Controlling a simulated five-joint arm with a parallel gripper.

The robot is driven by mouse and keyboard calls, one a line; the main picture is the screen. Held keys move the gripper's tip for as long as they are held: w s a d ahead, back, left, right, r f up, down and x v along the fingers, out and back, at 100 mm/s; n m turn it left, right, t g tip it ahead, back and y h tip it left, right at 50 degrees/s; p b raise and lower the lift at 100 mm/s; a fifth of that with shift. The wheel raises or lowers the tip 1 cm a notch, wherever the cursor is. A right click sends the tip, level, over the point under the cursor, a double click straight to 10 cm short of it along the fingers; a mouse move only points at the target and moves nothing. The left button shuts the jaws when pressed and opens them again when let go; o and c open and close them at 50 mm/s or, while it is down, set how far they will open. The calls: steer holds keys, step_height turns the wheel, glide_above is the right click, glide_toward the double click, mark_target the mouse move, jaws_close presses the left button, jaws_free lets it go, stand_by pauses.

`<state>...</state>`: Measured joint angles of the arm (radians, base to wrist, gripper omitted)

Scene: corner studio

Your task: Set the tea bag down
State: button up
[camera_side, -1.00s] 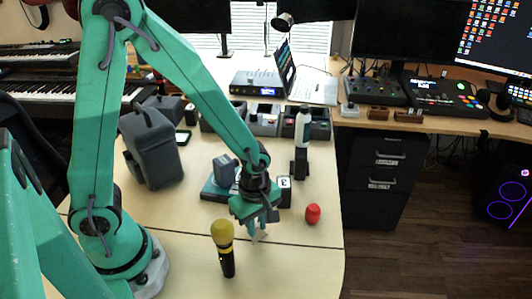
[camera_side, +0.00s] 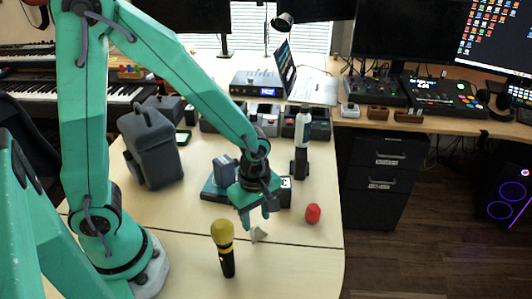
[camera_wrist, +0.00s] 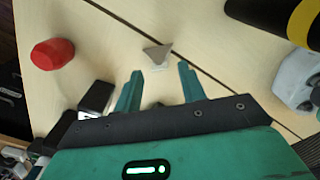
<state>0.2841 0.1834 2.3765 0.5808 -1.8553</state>
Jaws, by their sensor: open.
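The tea bag (camera_side: 259,235) is a small pale, roughly triangular piece resting on the wooden table, close to the dark seam. It also shows in the wrist view (camera_wrist: 157,55), just beyond my fingertips. My gripper (camera_side: 256,221) is open and empty, its fingers pointing down above the table beside the tea bag. In the wrist view my two teal fingers (camera_wrist: 160,72) stand apart with bare table between them, and the tea bag lies clear of both.
A red object (camera_side: 312,214) sits to the right. The front right of the table (camera_side: 300,265) is clear.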

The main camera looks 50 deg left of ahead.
step_height(320, 180, up, 9)
stand_by(0.5)
stand_by(0.5)
steer(key=s+a+r+m+t, duration=0.5)
steer(key=a+r+m, duration=0.3)
steer(key=m, duration=1)
step_height(320, 180, up, 3)
steer(key=shift+s+a+f+t, duration=0.1)
steer(key=shift+s+a+t, duration=0.2)
steer(key=shift+s, duration=0.5)
